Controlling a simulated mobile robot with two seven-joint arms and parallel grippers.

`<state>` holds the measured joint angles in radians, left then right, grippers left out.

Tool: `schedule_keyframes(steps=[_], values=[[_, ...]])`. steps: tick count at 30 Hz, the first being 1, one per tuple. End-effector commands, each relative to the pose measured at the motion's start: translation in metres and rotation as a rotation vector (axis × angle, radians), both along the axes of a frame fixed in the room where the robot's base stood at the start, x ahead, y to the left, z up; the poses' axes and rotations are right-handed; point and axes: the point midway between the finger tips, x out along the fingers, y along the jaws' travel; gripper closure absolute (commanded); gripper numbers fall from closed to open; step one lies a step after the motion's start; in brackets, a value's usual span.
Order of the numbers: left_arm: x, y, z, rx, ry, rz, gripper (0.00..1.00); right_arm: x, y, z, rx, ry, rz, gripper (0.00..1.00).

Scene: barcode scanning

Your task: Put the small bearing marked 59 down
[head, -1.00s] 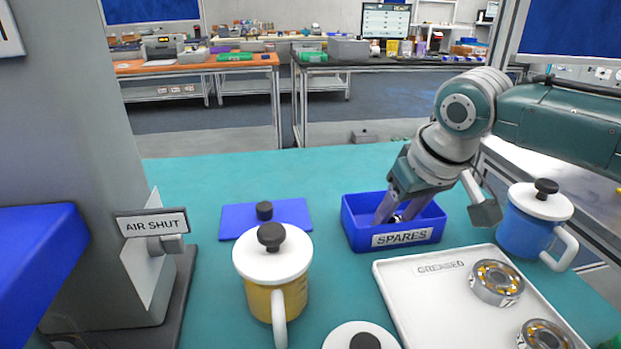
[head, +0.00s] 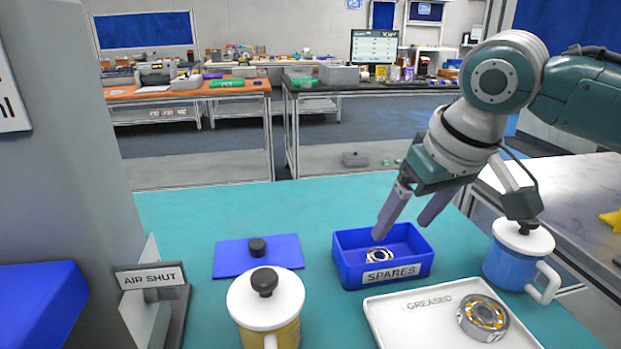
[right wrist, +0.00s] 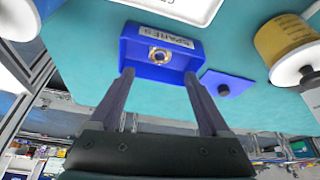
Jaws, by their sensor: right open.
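A small bearing (head: 379,255) lies inside the blue SPARES bin (head: 398,274), near its front wall. Its number is too small to read. My right gripper (head: 402,231) is open and empty, above and behind the bearing, its fingers apart over the bin's rear part. In the right wrist view the bearing (right wrist: 160,55) sits in the bin (right wrist: 135,35) beyond the two spread fingertips (right wrist: 158,74), touching neither. My left gripper is not in view.
A white GREASED tray (head: 390,312) holding a larger bearing (head: 483,317) is in front of the bin. A blue lidded mug (head: 508,266) stands right, a yellow one (head: 268,329) front left. Teal table behind is clear.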

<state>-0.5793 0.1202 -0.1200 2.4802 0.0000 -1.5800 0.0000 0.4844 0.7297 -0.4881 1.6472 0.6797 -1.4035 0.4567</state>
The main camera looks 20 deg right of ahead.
Motion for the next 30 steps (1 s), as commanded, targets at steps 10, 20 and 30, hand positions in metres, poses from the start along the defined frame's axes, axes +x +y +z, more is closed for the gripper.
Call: schedule_keyframes(steps=[10, 20, 30], values=[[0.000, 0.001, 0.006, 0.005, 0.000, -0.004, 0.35, -0.026, 0.019, 0.017, 0.002, 0.012, 0.054, 0.19], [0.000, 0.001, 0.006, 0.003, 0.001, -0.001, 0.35, -0.151, 0.112, -0.041, 0.032, 0.029, 0.274, 0.19], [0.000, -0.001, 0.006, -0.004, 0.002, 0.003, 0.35, -0.226, 0.098, -0.038, -0.038, 0.079, 0.204, 0.19]])
